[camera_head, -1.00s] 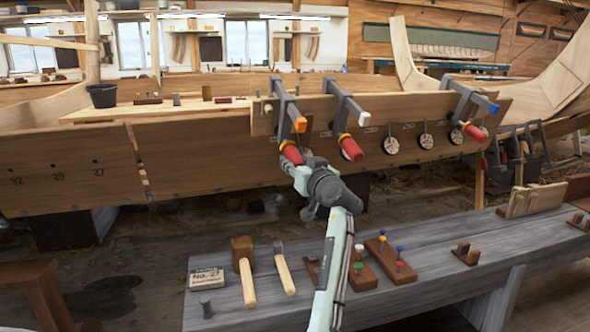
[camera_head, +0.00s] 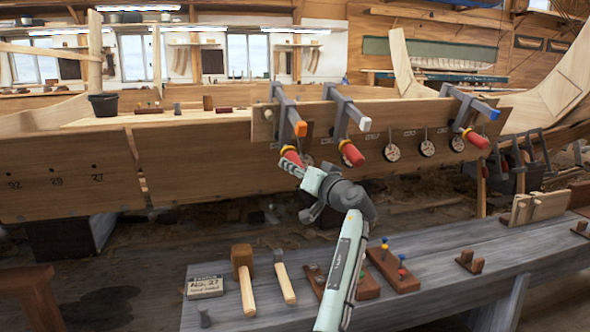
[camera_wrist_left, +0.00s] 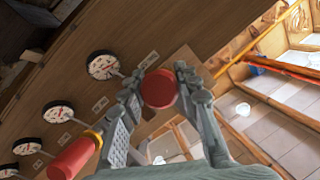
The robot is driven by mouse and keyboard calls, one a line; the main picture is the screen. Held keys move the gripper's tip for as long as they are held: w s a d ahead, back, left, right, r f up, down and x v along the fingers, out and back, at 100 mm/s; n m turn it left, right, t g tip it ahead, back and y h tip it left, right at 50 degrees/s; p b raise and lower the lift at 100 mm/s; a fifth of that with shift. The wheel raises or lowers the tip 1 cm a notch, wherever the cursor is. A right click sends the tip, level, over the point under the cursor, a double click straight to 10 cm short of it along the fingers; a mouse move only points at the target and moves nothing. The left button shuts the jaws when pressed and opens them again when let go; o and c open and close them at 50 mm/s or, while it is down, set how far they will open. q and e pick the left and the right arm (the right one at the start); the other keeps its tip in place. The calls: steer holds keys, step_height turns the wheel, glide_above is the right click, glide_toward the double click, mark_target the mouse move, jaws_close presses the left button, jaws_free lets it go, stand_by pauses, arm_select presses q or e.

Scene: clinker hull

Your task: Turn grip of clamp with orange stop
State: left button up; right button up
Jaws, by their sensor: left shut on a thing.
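The clamp with the orange stop (camera_head: 300,129) is the leftmost of the clamps on the hull plank. Its red grip (camera_head: 291,156) points down toward me, and its round end shows in the left wrist view (camera_wrist_left: 159,88). My left gripper (camera_head: 299,167) is shut on this red grip, with one finger on each side of it. The fingers partly hide the grip in the head view. My right gripper is not in view.
To the right are a clamp with a white stop (camera_head: 365,124) and one with a blue stop (camera_head: 494,115), both with red grips. Round dials (camera_head: 392,152) hang along the plank. A grey bench (camera_head: 440,249) below holds a mallet (camera_head: 243,272) and pegged blocks.

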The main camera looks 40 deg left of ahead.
arm_select(q)
steer(key=shift+r, duration=0.15)
steer(key=o, duration=1.2)
steer(key=shift+c, duration=0.2)
steer(key=v, duration=1.2)
